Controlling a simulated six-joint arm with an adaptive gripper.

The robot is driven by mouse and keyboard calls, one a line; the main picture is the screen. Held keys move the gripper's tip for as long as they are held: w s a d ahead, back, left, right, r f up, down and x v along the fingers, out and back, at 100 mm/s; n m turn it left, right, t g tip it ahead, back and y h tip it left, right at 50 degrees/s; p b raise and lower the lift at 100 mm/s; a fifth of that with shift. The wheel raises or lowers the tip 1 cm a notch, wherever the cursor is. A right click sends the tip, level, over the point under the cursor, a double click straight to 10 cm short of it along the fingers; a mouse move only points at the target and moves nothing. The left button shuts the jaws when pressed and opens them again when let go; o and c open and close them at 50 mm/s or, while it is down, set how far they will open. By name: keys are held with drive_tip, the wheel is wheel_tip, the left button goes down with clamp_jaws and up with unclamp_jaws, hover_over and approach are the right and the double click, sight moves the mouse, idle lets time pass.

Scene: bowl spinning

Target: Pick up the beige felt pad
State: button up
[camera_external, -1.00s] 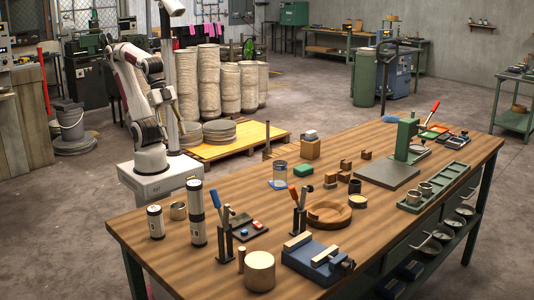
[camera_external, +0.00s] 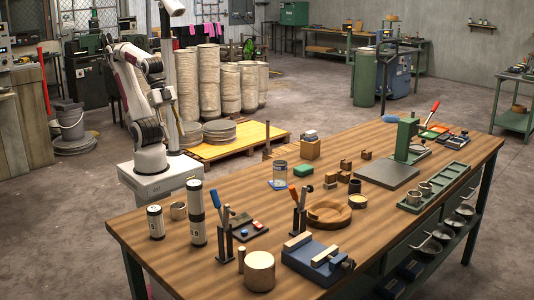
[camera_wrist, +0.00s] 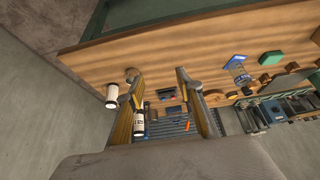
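I cannot pick out the beige felt pad with certainty. A small round item with a pale beige top (camera_external: 358,201) lies near the middle of the bench, and a larger beige cylinder (camera_external: 259,271) stands at its front edge. My gripper (camera_wrist: 158,76) is open in the wrist view, its two fingers apart with nothing gripped between them. The bench, with a white-and-black cylinder (camera_wrist: 139,122), shows beyond the fingers. In the external view my arm stands behind the bench's left end, and its gripper is hard to make out.
The wooden bench (camera_external: 160,252) holds two white-and-black cylinders (camera_external: 197,212) at left, upright-handled clamps (camera_external: 225,232), a wooden ring (camera_external: 328,212), a blue vise (camera_external: 312,262), a glass jar (camera_external: 279,176), a green block (camera_external: 303,170) and a green press (camera_external: 404,140). Bare wood shows between them.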

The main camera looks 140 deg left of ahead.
drive_tip(key=w+r+n+t, duration=0.2)
drive_tip(key=w+r+n, duration=0.25)
drive_tip(key=w, duration=0.65)
drive_tip(key=w+r+n+t, duration=0.35)
drive_tip(key=w+n, duration=0.25)
drive_tip(key=w, duration=0.6)
drive_tip(key=w+a+r+n+t+y, duration=0.1)
drive_tip(key=w+a+n, duration=0.4)
drive_tip(key=w, duration=0.4)
drive_tip(key=w+a+r+n+t+y, duration=0.1)
drive_tip(key=w+a+n+t+y, duration=0.15)
drive_tip(key=w+n, duration=0.5)
drive_tip(key=w+a+f+n+g+y, duration=0.1)
drive_tip(key=w+a+f+n+y, duration=0.25)
drive_tip(key=a+n, duration=0.4)
drive_tip(key=w+a+f+n+g+y, duration=0.1)
drive_tip(key=w+a+f+n+y, duration=0.15)
drive_tip(key=w+a+n, duration=0.45)
drive_tip(key=s+a+f+n+g+y, duration=0.4)
drive_tip(key=a+f+n, duration=0.3)
drive_tip(key=s+a+f+n+g+y, duration=0.4)
drive_tip(key=a+f+n, duration=0.2)
drive_tip(key=f+n, duration=0.1)
drive_tip(key=shift+s+a+g, duration=0.2)
drive_tip(key=shift+a+g, duration=0.15)
drive_tip(key=shift+g, duration=0.05)
